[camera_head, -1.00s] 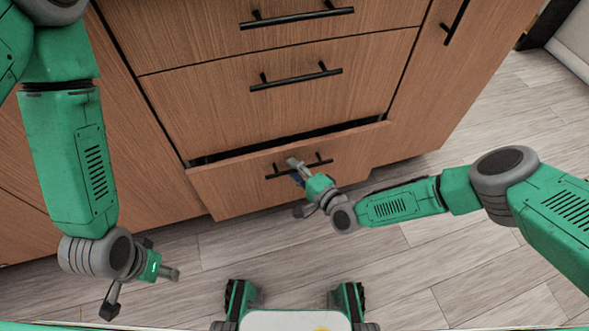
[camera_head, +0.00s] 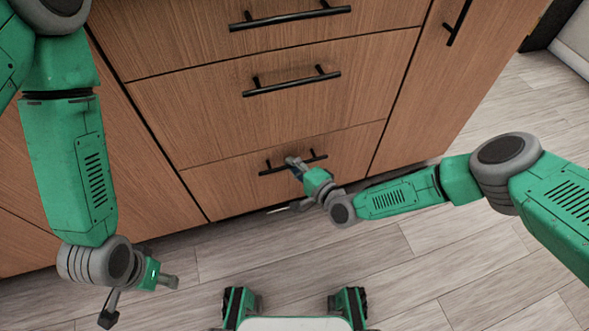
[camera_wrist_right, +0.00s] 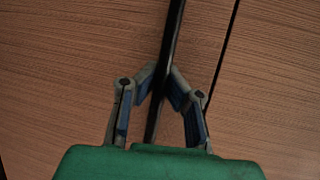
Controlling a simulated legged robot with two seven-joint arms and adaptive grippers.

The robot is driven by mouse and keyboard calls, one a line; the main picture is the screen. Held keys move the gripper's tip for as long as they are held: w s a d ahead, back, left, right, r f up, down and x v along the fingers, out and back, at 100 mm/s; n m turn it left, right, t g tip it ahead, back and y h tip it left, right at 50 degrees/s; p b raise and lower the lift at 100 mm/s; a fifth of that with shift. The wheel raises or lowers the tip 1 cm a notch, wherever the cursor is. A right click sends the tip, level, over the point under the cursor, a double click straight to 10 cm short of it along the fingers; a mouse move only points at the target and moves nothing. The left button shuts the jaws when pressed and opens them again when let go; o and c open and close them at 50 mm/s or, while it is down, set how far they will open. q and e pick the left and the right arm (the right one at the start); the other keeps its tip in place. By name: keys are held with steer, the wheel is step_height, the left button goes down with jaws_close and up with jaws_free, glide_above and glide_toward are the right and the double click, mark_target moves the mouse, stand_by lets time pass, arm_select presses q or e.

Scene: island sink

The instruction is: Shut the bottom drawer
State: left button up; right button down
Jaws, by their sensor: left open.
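The bottom drawer (camera_head: 235,190) is a wood-fronted drawer low in the cabinet. Its front is flush with the drawer fronts above, and no opening shows at its top edge. Its black bar handle (camera_head: 276,170) also crosses the right wrist view (camera_wrist_right: 174,35). My right gripper (camera_head: 294,163) is at this handle. In the right wrist view its fingertips (camera_wrist_right: 164,76) close in on both sides of the bar. The palm hides part of the handle's lower end. My left gripper (camera_head: 138,299) is open and empty, low at the left above the floor, apart from the drawer.
Two drawers with black handles (camera_head: 292,83) are above, both closed. A tall cabinet door (camera_head: 425,110) stands to the right. Pale plank floor (camera_head: 430,285) is clear in front and to the right. My own feet show at the bottom centre.

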steer(key=shift+s+a+f, duration=0.15)
steer(key=shift+s+a, duration=0.25)
steer(key=c, duration=1.6)
jaws_free()
steer(key=shift+c, duration=0.2)
steer(key=shift+o, duration=0.2)
steer(key=shift+w, duration=0.2)
steer(key=shift+d, duration=0.1)
steer(key=v, duration=1.2)
